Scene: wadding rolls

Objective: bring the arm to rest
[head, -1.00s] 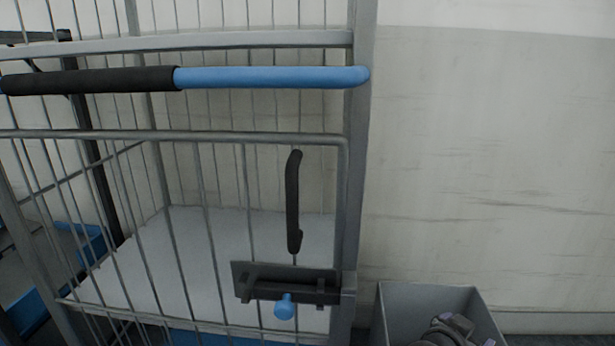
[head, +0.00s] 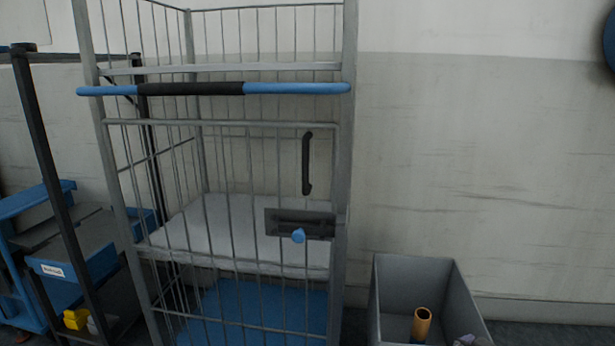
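Neither of my grippers shows in the head view, and no part of my arms can be seen. A tall grey wire cage trolley (head: 342,180) stands in front of me. It has a blue and black push bar (head: 295,88), a black vertical handle (head: 307,163) and a latch plate (head: 285,222) with a blue knob (head: 298,236). Its barred front is closed. Inside are a pale shelf (head: 225,225) and a blue floor (head: 255,305).
A grey bin (head: 388,300) stands at the lower right, holding an orange-brown roll (head: 422,322) and something purplish-grey (head: 470,341). A dark-framed rack (head: 60,185) with blue trays (head: 75,262) and a yellow item (head: 76,319) is at the left. A pale wall (head: 480,170) closes the back.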

